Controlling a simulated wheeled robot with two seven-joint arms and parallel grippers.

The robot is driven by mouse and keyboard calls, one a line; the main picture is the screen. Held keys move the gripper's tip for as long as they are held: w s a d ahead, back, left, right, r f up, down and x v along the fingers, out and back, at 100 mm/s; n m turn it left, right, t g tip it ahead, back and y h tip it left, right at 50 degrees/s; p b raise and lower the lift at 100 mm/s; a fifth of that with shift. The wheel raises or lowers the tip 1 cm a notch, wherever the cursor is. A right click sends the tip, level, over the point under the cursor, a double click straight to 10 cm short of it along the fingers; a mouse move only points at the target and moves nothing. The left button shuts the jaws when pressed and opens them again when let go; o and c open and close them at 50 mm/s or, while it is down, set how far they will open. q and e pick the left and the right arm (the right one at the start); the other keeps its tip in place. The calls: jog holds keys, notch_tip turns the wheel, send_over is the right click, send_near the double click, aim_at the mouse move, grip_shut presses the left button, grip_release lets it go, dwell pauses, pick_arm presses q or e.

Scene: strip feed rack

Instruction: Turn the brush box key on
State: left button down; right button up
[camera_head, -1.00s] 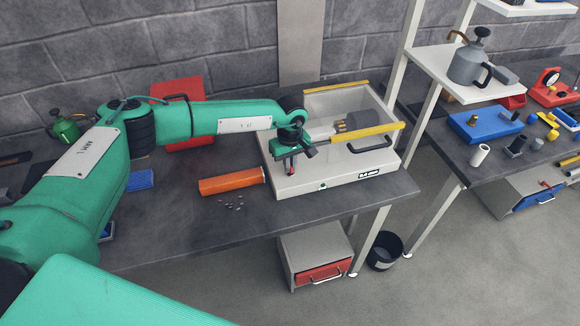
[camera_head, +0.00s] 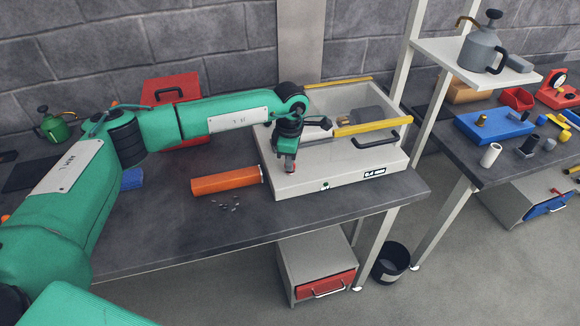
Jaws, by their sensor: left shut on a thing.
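The brush box (camera_head: 345,172) is a pale grey case on the dark bench, with yellow rails, a black handle and a grey brush block (camera_head: 368,113) inside its open well. A small green dot and a dark label show on its front face. My left gripper (camera_head: 290,166) points down over the box's front left corner. It is shut on a small red piece there, which looks like the key; the fingers hide most of it, so its turn angle cannot be read. My right gripper is not in view.
An orange cylinder (camera_head: 227,181) lies left of the box, with small bits (camera_head: 229,204) in front of it. A red case (camera_head: 172,90) stands behind my arm. The front right of the bench top is clear.

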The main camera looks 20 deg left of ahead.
pick_arm(q)
jog(key=shift+f+n+b, duration=0.1)
jog(key=shift+n+b, duration=0.4)
jog(key=shift+n, duration=0.8)
jog(key=shift+r+n+b, duration=0.2)
jog(key=shift+n+b, duration=0.8)
jog(key=shift+n, duration=0.5)
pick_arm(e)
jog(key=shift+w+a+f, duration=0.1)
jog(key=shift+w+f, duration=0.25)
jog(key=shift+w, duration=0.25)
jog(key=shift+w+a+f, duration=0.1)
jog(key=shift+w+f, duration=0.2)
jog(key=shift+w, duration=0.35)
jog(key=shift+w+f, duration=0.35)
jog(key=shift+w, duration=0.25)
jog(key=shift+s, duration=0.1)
pick_arm(q)
jog(key=c, duration=1.6)
grip_release()
jog(key=shift+o, duration=0.2)
